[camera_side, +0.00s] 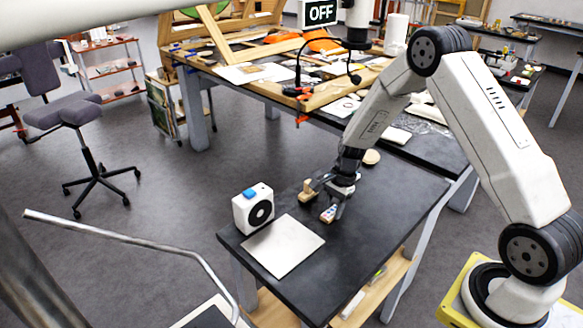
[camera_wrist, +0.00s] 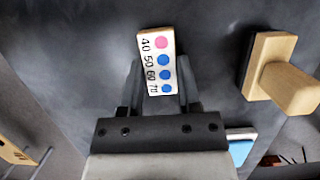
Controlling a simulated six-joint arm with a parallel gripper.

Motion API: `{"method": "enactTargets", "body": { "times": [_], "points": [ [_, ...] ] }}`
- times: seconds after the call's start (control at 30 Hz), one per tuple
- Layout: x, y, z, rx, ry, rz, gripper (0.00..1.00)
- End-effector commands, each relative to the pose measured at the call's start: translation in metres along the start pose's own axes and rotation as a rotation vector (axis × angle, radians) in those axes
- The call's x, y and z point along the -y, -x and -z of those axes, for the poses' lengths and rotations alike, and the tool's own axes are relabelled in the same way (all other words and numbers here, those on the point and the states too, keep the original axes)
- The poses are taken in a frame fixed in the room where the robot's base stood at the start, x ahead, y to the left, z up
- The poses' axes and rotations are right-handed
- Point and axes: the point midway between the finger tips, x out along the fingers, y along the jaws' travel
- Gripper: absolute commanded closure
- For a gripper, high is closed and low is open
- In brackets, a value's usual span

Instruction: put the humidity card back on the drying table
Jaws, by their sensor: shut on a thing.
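The humidity card (camera_side: 328,213) is a small white strip with one pink dot, several blue dots and printed numbers from 40 to 70. It also shows in the wrist view (camera_wrist: 157,62), its far end sticking out beyond the fingertips. My gripper (camera_side: 332,204) is shut on the card; in the wrist view the two fingers (camera_wrist: 158,85) stand on either side of its near part. The card is low over the dark table (camera_side: 377,221); I cannot tell whether it touches the top.
A wooden block with a knob handle (camera_wrist: 285,78) stands close to the right in the wrist view; the side view shows it (camera_side: 307,190) left of my gripper. A white fan box (camera_side: 253,209) and a pale square sheet (camera_side: 283,246) occupy the table's left part.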

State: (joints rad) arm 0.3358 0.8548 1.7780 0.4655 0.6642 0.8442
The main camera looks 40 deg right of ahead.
Motion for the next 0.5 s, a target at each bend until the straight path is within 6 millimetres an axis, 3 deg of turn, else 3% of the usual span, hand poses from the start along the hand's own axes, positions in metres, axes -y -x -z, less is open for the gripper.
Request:
{"method": "enactTargets", "body": {
  "times": [0.33, 0.37, 0.43, 0.47, 0.5],
  "points": [
    [0.0002, -0.0029, 0.0011, 0.0, 0.0, 0.001, 1.0],
    [0.0003, -0.0028, 0.0011, 0.0, 0.0, 0.001, 0.52],
    [0.0003, -0.0026, 0.001, 0.0, 0.0, 0.001, 0.29],
    [0.0003, -0.0026, 0.001, 0.0, 0.0, 0.001, 0.23],
    [0.0003, -0.0026, 0.001, 0.0, 0.0, 0.001, 0.23]
  ]
}}
